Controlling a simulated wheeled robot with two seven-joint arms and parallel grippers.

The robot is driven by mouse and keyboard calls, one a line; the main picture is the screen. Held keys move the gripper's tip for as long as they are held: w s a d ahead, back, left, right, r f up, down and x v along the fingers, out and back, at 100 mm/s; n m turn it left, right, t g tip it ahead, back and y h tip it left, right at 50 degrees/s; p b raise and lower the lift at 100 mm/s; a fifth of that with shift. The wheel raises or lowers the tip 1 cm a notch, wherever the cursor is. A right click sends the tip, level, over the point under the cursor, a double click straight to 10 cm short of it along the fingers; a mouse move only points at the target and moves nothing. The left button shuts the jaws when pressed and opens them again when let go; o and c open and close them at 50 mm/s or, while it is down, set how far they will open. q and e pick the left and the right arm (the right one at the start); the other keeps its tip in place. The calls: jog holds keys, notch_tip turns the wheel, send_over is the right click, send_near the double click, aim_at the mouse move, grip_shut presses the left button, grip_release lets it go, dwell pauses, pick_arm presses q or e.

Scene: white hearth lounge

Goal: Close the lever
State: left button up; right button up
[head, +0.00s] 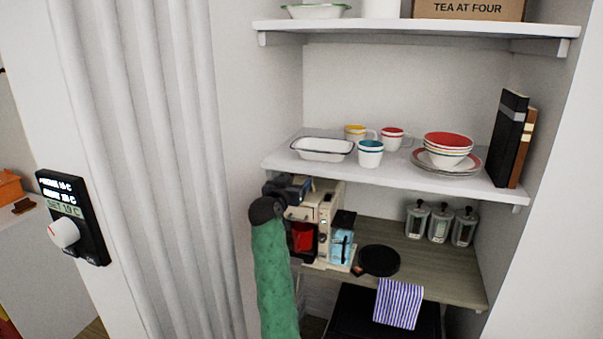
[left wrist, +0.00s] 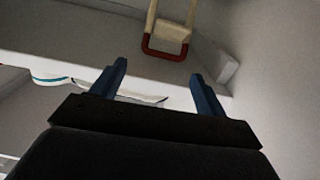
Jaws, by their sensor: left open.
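A cream coffee machine (head: 325,208) stands on the wooden counter shelf, partly hidden behind my left arm. In the left wrist view, a U-shaped cream lever with a red grip (left wrist: 165,55) shows at the top, just past the fingertips. In the head view I cannot clearly make out the lever. My left gripper (head: 292,188) is at the upper left front of the machine, below the white shelf. In the left wrist view its two blue fingers (left wrist: 158,72) are apart, with nothing between them touching. My right gripper is not in view.
The white shelf (head: 390,175) above the machine carries a baking dish (head: 322,149), mugs and bowls. A round black pan (head: 379,261) and several lidded jars (head: 440,224) stand to the right. A striped cloth (head: 398,303) hangs lower. A radiator (head: 165,150) is on the left.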

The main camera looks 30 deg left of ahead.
pick_arm(q)
jog(key=p+x, duration=0.1)
jog(key=x, duration=0.1)
jog(key=p+x, duration=0.1)
jog(key=x, duration=0.1)
jog(key=p+x, duration=0.1)
jog(key=x, duration=0.1)
jog(key=shift+w+a, duration=0.15)
jog(key=shift+a, duration=0.3)
jog(key=shift+w+a+f, duration=0.1)
jog(key=shift+w, duration=0.55)
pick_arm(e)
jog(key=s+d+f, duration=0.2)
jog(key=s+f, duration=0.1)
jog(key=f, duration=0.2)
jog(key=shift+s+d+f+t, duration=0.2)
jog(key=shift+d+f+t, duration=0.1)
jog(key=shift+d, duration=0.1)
pick_arm(q)
jog(key=c, duration=1)
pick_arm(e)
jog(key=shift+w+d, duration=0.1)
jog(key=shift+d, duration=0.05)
